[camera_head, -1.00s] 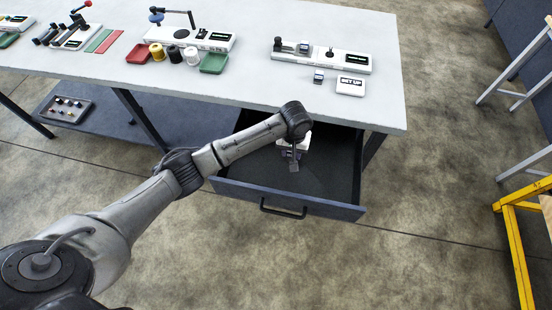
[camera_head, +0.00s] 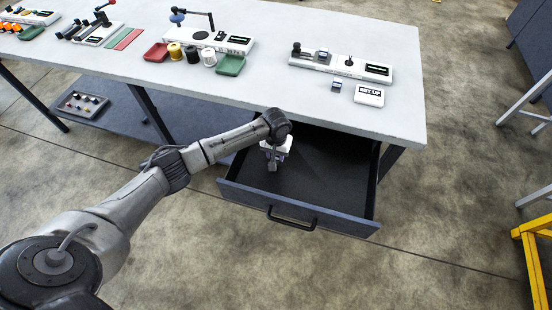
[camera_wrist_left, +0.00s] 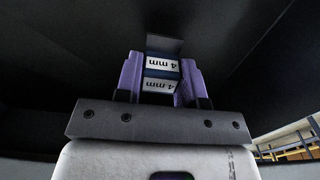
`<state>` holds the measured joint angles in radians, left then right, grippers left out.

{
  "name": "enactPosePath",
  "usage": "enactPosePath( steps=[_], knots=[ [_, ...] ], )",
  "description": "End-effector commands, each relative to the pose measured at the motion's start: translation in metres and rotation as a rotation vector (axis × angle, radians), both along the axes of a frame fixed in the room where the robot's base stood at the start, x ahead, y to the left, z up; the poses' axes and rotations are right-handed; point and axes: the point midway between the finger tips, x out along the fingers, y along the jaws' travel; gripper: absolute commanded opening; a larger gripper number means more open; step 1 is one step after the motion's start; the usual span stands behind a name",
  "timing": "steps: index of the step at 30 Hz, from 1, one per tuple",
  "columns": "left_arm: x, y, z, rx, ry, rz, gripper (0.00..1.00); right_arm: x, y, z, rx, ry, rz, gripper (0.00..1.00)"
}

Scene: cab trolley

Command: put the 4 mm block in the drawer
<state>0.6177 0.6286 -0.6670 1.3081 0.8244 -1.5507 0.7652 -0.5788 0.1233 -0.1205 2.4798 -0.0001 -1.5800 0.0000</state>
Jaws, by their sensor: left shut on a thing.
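The drawer (camera_head: 330,185) under the table is pulled open, and its dark floor looks empty apart from my gripper. My left gripper (camera_head: 272,165) is over the left part of the drawer, inside its outline. In the left wrist view, its purple fingers (camera_wrist_left: 161,80) are shut on the 4 mm block (camera_wrist_left: 160,64), a dark block with white "4 mm" labels that read upside down. Dark drawer surfaces surround the block there. I cannot tell whether it touches the drawer floor. My right gripper is not in view.
The white table (camera_head: 240,85) overhangs the drawer's back. On it are a gauge device (camera_head: 340,65), a small block (camera_head: 336,86), a "SET UP" card (camera_head: 369,95) and a green tray (camera_head: 230,65). A yellow frame (camera_head: 535,260) stands at right.

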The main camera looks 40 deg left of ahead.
Motion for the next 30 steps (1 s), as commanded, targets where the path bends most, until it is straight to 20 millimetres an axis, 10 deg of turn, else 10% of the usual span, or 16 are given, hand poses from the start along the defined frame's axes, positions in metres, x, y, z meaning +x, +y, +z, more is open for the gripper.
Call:
enactPosePath(
  steps=[18, 19, 30],
  knots=[
    [0.0, 0.0, -0.03, 0.0, 0.001, 0.0, 0.1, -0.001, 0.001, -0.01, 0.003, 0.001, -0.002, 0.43],
    [0.0, 0.0, -0.03, 0.001, 0.0, -0.001, 0.38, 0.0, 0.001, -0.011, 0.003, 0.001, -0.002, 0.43],
    [0.0, 0.0, -0.03, 0.001, 0.0, 0.0, 0.61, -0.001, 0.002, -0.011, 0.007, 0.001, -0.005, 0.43]
  ],
)
